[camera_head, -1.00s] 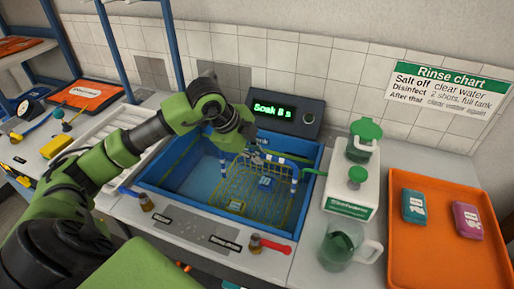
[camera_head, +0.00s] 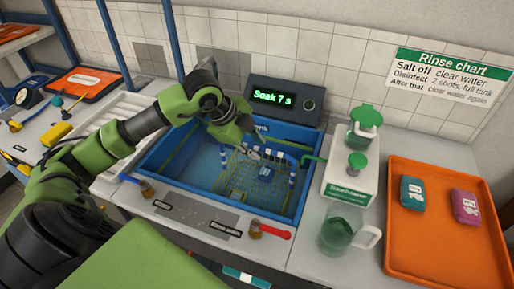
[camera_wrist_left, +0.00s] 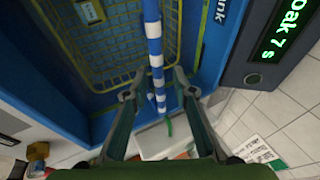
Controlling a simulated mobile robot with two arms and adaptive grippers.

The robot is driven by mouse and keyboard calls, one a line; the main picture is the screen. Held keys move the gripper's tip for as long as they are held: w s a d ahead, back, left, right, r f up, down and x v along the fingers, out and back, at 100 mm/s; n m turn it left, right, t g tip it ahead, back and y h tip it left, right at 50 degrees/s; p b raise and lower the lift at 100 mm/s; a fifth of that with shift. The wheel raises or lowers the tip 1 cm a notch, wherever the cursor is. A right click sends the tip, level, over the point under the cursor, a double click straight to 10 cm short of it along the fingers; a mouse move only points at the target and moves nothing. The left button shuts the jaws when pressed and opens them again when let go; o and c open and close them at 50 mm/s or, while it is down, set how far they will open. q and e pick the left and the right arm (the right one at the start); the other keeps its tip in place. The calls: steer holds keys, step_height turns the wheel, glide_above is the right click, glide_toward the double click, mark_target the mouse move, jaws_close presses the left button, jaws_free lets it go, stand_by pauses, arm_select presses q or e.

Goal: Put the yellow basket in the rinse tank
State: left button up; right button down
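The yellow wire basket (camera_head: 265,185) sits inside the blue rinse tank (camera_head: 163,193), low among the tank walls. Its blue-and-white striped handle (camera_head: 292,172) stands up above the mesh. In the left wrist view the basket mesh (camera_wrist_left: 110,50) and the striped handle (camera_wrist_left: 153,45) show close up. My left gripper (camera_head: 250,148) is over the back part of the tank, near the handle. In the left wrist view its fingers (camera_wrist_left: 157,88) are apart, with the handle running between them in the picture; no contact is visible. My right gripper is out of view.
A display (camera_head: 284,101) behind the tank reads "Soak 7 s". A white dispenser (camera_head: 350,185), a green-tinted jug (camera_head: 340,232) and an orange tray (camera_head: 430,250) stand to the right. Red (camera_head: 275,233) and blue (camera_head: 131,179) valve handles lie along the tank's front.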

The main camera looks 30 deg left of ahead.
arm_select(q)
steer(key=b+v, duration=0.1)
steer(key=v, duration=0.9)
steer(key=shift+s+r, duration=0.2)
steer(key=shift+r, duration=0.05)
